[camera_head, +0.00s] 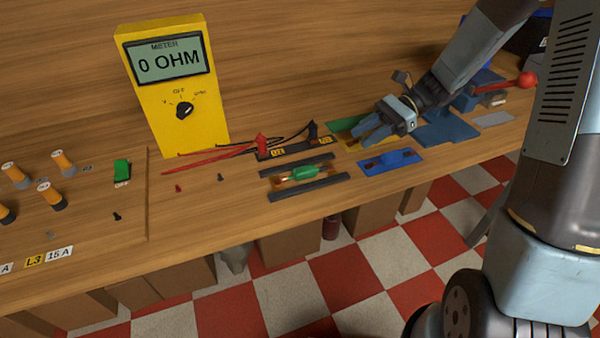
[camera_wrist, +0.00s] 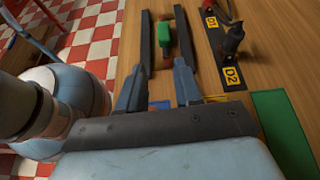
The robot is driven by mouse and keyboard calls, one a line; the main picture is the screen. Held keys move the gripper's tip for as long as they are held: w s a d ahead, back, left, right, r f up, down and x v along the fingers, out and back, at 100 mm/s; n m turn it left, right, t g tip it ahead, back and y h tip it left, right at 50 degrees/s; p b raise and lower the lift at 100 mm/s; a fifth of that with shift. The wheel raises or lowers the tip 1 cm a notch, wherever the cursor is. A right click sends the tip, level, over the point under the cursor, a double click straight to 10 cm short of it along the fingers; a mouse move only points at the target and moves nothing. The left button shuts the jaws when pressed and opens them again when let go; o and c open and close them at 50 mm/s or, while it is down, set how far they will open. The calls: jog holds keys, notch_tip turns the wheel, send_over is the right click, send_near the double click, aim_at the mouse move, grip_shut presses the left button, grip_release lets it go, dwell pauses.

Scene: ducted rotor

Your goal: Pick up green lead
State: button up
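The green lead (camera_head: 306,173) is a short green piece with copper-coloured ends. It lies between two dark rails (camera_head: 318,187) on the wooden bench. It also shows in the wrist view (camera_wrist: 164,38), near the top centre, beyond my fingertips. My gripper (camera_head: 372,133) is over the bench to the right of the lead in the head view. In the wrist view my gripper (camera_wrist: 158,65) has its two fingers apart, with nothing held between them. The gap lines up roughly with the green lead.
A yellow meter (camera_head: 165,85) reading 0 OHM stands at the back, with red (camera_head: 262,145) and black (camera_head: 312,132) probes beside it. A blue plate (camera_head: 390,161) lies right of the rails. A green switch (camera_head: 122,171) is on the left panel. The bench's front edge is close to the rails.

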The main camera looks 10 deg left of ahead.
jog(key=shift+w+a+f+y, duration=0.2)
jog(key=shift+a+f+y, duration=0.1)
jog(key=shift+f, duration=0.1)
send_near(314, 166)
jog(key=a, duration=0.1)
jog(key=s+a, duration=0.1)
jog(key=a+f, duration=0.1)
jog(key=shift+s+a+f+m, duration=0.1)
jog(key=shift+s+a+m, duration=0.1)
jog(key=shift+s+m, duration=0.15)
jog(key=shift+x, duration=2.8)
jog(key=shift+s+d+f, duration=0.15)
grip_shut()
